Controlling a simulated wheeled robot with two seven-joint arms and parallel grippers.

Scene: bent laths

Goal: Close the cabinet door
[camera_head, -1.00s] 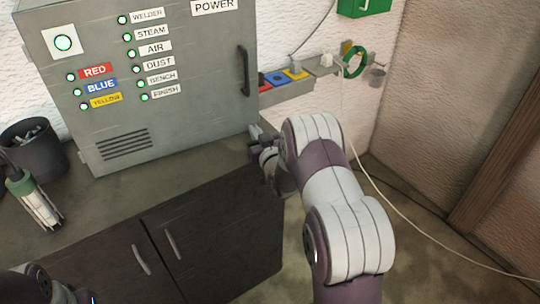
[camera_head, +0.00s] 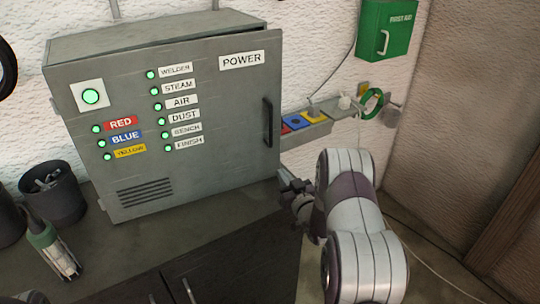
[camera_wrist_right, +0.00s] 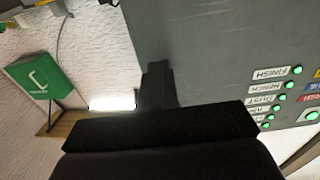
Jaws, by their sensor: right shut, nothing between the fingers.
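The grey power cabinet (camera_head: 215,85) stands on the counter in the head view, its front door (camera_head: 225,165) carrying labels, green lamps and a dark vertical handle (camera_head: 268,122) at the right edge. In the right wrist view the door (camera_wrist_right: 215,50) fills the right, upside down, behind dark gripper parts. My left gripper is not in view.
A shelf with coloured bins (camera_head: 305,122) and a green first aid box (camera_head: 386,28) are on the wall at right. Dark cupboards (camera_head: 235,265) lie below the counter.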

